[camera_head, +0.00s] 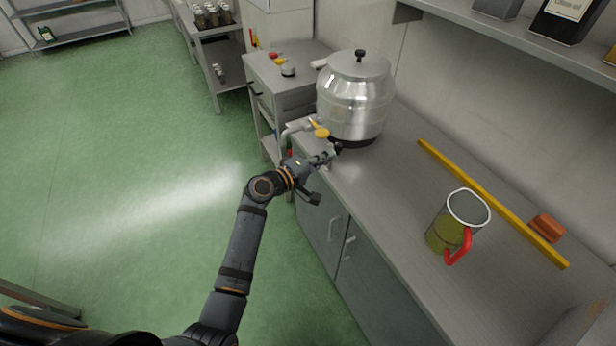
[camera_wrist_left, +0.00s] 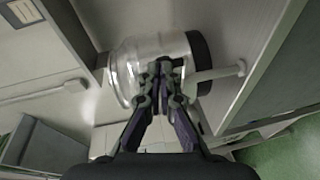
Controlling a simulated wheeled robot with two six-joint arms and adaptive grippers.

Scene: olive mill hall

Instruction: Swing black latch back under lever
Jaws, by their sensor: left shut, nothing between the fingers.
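A shiny steel drum (camera_head: 356,98) with a black-knobbed lid and a dark base stands on the steel counter; it lies sideways across the wrist view (camera_wrist_left: 125,75). A yellow lever (camera_head: 320,131) sits on the tap (camera_head: 295,129) low on the drum's left side. My left gripper (camera_head: 333,152) is just below the lever, close to the drum's base. In the wrist view its fingers (camera_wrist_left: 163,78) are together in front of the drum, with nothing seen between them. I cannot make out the black latch apart from the dark fingers and base. My right gripper is out of view.
A jug with a red handle (camera_head: 447,228) and greenish contents stands on the counter (camera_head: 385,190), with a long yellow bar (camera_head: 490,200) and an orange-brown block (camera_head: 547,228) behind it. A wall shelf (camera_head: 520,28) overhangs at the right. The green floor is clear.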

